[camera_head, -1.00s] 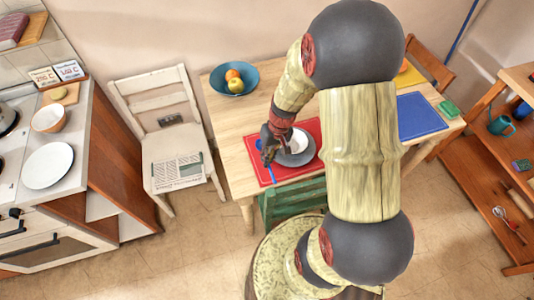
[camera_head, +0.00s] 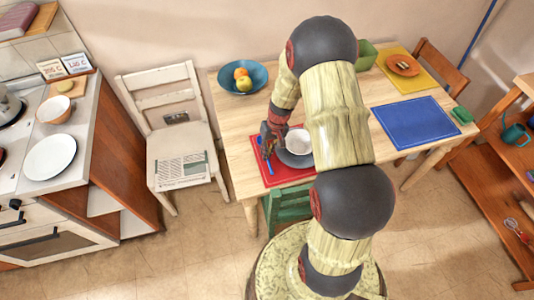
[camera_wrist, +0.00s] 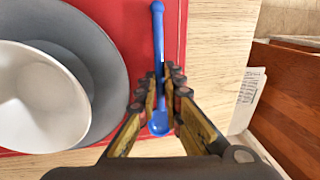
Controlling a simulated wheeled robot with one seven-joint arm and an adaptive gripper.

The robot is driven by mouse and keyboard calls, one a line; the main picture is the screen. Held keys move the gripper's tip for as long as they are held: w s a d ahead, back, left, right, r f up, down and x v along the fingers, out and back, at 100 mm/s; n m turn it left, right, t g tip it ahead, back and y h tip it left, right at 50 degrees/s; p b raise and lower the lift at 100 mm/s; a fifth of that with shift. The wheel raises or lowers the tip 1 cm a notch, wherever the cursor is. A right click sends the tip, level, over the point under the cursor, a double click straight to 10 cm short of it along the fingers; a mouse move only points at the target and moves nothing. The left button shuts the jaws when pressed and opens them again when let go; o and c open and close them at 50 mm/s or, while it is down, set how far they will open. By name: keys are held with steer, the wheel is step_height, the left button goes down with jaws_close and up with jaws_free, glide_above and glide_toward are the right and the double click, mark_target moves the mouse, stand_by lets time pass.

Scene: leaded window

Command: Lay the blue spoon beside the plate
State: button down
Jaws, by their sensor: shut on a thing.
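The blue spoon (camera_wrist: 158,50) runs lengthwise between the fingers of my gripper (camera_wrist: 157,90) in the wrist view, its wider rounded end toward the wrist. My gripper is shut on it. The spoon is over the red mat near one edge; whether it touches the mat is not clear. The grey plate (camera_wrist: 105,45) is on the mat beside the spoon, with a gap of red between them. A white bowl (camera_wrist: 35,95) is on the plate. In the head view my gripper (camera_head: 270,142) is just left of the plate (camera_head: 288,160), and the spoon shows only partly.
The red mat (camera_head: 275,178) lies at the table's near left. A blue bowl of fruit (camera_head: 228,80) stands behind. A blue mat (camera_head: 425,128) and a yellow mat (camera_head: 422,82) with an orange plate lie right. Chairs stand around the table.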

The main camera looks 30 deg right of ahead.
steer(key=c, duration=2.4)
jaws_free()
steer(key=shift+f, duration=0.25)
steer(key=o, duration=0.4)
steer(key=shift+o, duration=0.4)
